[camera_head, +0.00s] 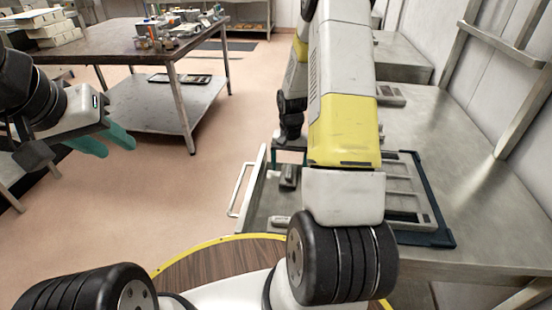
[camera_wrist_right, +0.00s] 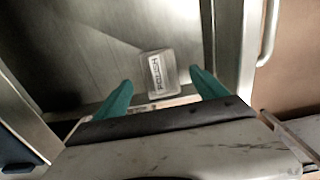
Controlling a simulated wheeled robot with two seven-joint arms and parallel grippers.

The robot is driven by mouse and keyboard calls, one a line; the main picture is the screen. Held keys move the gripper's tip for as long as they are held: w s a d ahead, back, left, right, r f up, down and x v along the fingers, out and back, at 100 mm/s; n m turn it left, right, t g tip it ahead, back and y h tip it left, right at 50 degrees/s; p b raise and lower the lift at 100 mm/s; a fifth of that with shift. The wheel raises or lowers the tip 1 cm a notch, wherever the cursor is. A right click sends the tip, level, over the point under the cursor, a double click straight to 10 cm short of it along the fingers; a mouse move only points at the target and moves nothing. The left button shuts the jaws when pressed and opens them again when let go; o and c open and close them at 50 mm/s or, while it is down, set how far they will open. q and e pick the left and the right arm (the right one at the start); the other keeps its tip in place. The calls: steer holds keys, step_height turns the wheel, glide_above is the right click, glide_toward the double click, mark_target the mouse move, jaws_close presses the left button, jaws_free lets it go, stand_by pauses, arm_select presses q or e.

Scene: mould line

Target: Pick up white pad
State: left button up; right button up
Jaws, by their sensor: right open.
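In the right wrist view a small whitish block with a dark-lettered label (camera_wrist_right: 157,72) lies on a grey metal surface; it looks like the white pad. My right gripper (camera_wrist_right: 161,86) is open, with its green fingers on either side of the block in the picture. I cannot tell how far above it they are, and nothing is between them in grip. In the head view the right arm hides most of this gripper. My left gripper (camera_head: 116,150) hangs at the left with its green fingers apart and empty.
An open metal drawer with a handle (camera_head: 238,190) juts from the steel bench (camera_head: 455,150) at right. A dark-framed tray (camera_head: 430,238) lies on the bench. A table (camera_head: 120,40) with small items stands back left. The floor between is clear.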

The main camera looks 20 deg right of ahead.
mark_target(289, 167)
step_height(289, 167, down, 4)
steer(key=shift+r, duration=0.25)
steer(key=shift+c, duration=0.2)
steer(key=shift+r, duration=0.15)
steer(key=c, duration=1.6)
